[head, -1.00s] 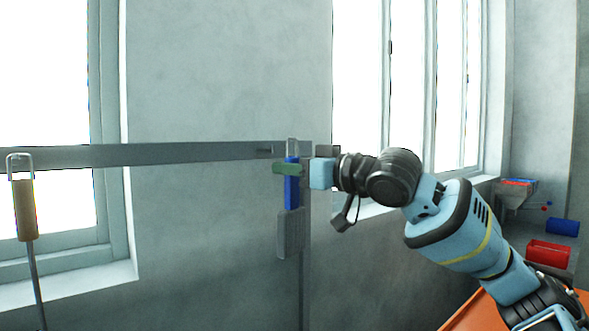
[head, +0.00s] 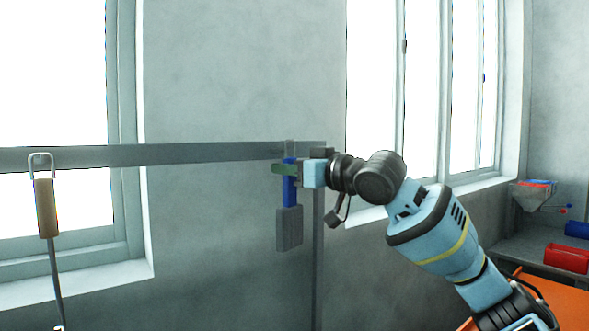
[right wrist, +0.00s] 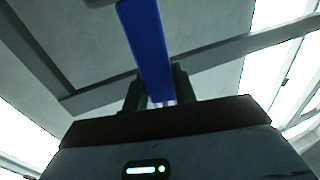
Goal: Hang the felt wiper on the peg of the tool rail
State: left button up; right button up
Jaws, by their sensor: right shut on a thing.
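The felt wiper (head: 289,188) has a blue handle, a grey pad at its lower end and a wire loop at its top. My right gripper (head: 290,169) is shut on the upper handle and holds it upright, pad down. The handle also shows between the fingers in the right wrist view (right wrist: 147,45). The tool rail (head: 190,153) is a grey horizontal bar. The loop overlaps the rail's right end in the head view. The peg there is hidden behind the loop and gripper, so I cannot tell whether the loop is around it. My left gripper is out of view.
A tool with a tan handle (head: 46,207) hangs by its loop from the rail's left part. A grey post (head: 318,250) stands below the rail's right end. Red (head: 567,258) and blue bins are at the far right, by an orange surface (head: 545,297).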

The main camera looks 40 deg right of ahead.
jog(key=shift+w+d+f, duration=0.1)
jog(key=shift+w+f, duration=0.2)
jog(key=shift+w, duration=0.6)
jog(key=shift+w+d+f, duration=0.1)
jog(key=shift+w+f, duration=0.15)
jog(key=shift+w, duration=0.65)
jog(key=o, duration=1.1)
jog(key=shift+c, duration=0.2)
jog(key=s+d+b, duration=0.1)
jog(key=s, duration=0.6)
jog(key=shift+s, duration=0.35)
